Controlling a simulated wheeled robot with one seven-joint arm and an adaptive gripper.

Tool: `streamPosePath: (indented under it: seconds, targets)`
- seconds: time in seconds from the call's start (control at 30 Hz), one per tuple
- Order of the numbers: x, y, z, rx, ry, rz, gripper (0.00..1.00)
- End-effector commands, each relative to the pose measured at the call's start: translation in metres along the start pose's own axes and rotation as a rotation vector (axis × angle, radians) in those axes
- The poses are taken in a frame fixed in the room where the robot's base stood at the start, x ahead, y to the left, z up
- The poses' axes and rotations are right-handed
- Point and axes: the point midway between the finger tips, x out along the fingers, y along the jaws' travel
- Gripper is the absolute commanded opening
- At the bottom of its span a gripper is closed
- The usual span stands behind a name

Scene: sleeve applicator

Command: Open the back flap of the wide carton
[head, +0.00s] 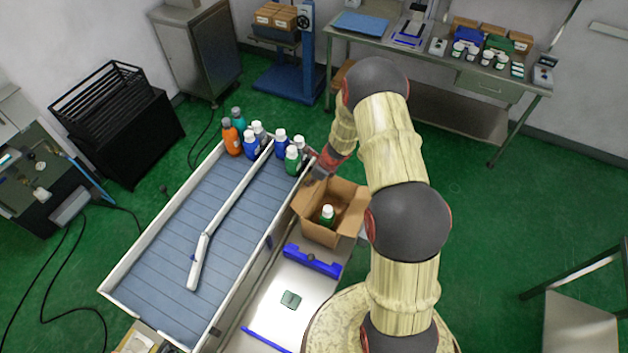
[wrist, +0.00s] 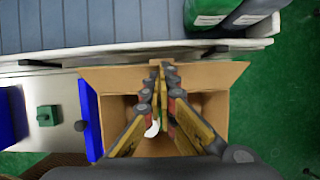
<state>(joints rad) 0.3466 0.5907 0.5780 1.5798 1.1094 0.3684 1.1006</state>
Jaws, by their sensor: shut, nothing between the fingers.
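The open brown carton (head: 318,234) stands beside the conveyor, with a green bottle (head: 327,215) with a white cap inside it. In the wrist view, the carton's flap on the conveyor side (wrist: 110,78) lies folded outward along the conveyor rail. My gripper (head: 316,174) is over that side of the carton. In the wrist view my gripper (wrist: 162,70) is shut and empty, with its fingertips over the flap; I cannot tell whether they touch it. The fingers hide the middle of the flap and much of the inside; part of the bottle's white cap (wrist: 152,129) shows.
The conveyor (head: 205,225) with a white guide bar runs left of the carton. Several bottles (head: 252,143) stand at its far end, near my gripper. A metal plate with blue brackets (head: 312,262) and a small green block (head: 291,299) lies in front of the carton.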

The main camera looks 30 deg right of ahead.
Motion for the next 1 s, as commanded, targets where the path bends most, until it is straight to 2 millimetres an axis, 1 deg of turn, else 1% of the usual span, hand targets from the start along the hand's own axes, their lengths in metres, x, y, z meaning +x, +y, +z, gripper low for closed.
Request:
streamPosePath:
  seconds: [0.1,0.4,0.63,1.0]
  targets:
    - [0.006,0.001,0.007,-0.003,0.000,0.001,0.00]
    - [0.018,0.001,0.018,-0.001,0.000,0.001,0.00]
    - [0.023,0.001,0.022,-0.001,0.000,0.002,0.00]
    - [0.025,0.001,0.024,-0.001,0.000,0.001,0.00]
